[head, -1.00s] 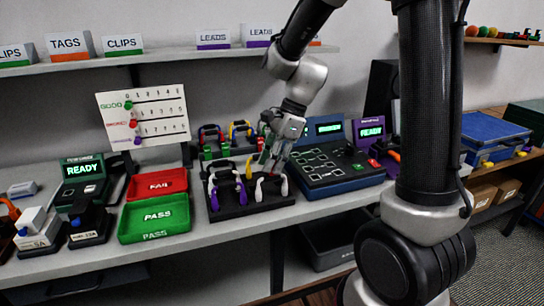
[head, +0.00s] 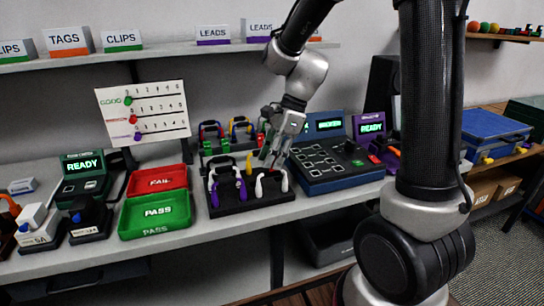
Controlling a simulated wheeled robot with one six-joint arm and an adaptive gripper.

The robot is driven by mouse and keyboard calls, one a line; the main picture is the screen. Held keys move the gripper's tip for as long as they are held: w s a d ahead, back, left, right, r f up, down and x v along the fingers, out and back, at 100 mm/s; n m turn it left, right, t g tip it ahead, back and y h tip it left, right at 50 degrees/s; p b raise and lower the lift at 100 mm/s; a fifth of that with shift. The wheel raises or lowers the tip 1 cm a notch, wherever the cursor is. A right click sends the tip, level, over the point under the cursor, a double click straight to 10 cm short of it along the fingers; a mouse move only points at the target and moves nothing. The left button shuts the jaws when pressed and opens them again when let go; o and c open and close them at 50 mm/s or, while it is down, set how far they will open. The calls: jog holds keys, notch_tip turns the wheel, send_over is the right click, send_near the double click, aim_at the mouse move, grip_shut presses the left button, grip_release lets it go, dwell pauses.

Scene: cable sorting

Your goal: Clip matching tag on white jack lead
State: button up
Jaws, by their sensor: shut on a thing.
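The white jack lead (head: 259,186) stands with both plugs upright in the front black rack, beside a purple-plugged lead (head: 213,193). My gripper (head: 273,162) points down just above the white lead. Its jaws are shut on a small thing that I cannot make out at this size. I cannot tell whether it touches the lead. The fingers cover part of the lead's upper loop. A box labelled TAGS (head: 68,41) and a green-striped CLIPS box (head: 122,40) stand on the upper shelf.
More leads stand in the rack behind, including one with green plugs (head: 207,150). Red FAIL tray (head: 158,181) and green PASS tray (head: 156,213) lie left of the rack. A blue keypad console (head: 335,165) stands close on the right.

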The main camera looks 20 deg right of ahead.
jog(key=shift+f, duration=1)
dwell(1.0)
jog(key=o, duration=1.4)
jog(key=shift+r, duration=4)
